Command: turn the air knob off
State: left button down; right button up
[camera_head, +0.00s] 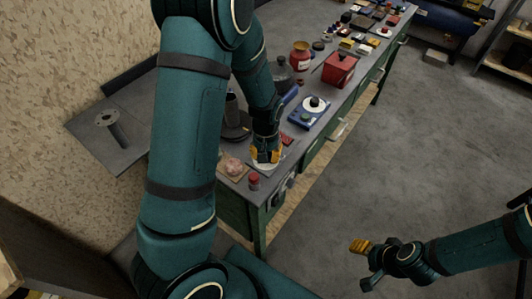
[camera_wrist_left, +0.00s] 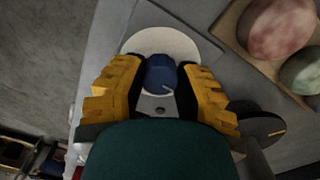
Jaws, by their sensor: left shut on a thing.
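A dark blue knob (camera_wrist_left: 160,76) sits on a round white dial plate (camera_wrist_left: 160,38), in the left wrist view. A short pale mark on it points toward the lower right of that view. My left gripper (camera_wrist_left: 158,80) is shut on the knob, with one yellow finger on each side. In the head view my left gripper (camera_head: 265,154) reaches down to the near end of the bench, over the white plate (camera_head: 262,167), and hides the knob. My right gripper (camera_head: 361,246) is over the floor, away from the bench; its finger opening is unclear.
A wooden board (camera_head: 232,173) with round pinkish and greenish things lies beside the plate. A small red-topped jar (camera_head: 254,182) stands near the bench corner. A blue device with a white dial (camera_head: 310,111) and a red box (camera_head: 340,68) stand farther along.

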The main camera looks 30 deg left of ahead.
pick_arm(q)
jog(key=shift+s+f+n, duration=0.1)
jog(key=shift+s+n, duration=0.1)
jog(key=shift+n, duration=0.3)
jog(key=c, duration=0.6)
grip_release()
jog(key=shift+w, duration=0.1)
jog(key=shift+r, duration=0.35)
notch_tip(320, 180, up, 12)
jog(key=shift+f, duration=0.25)
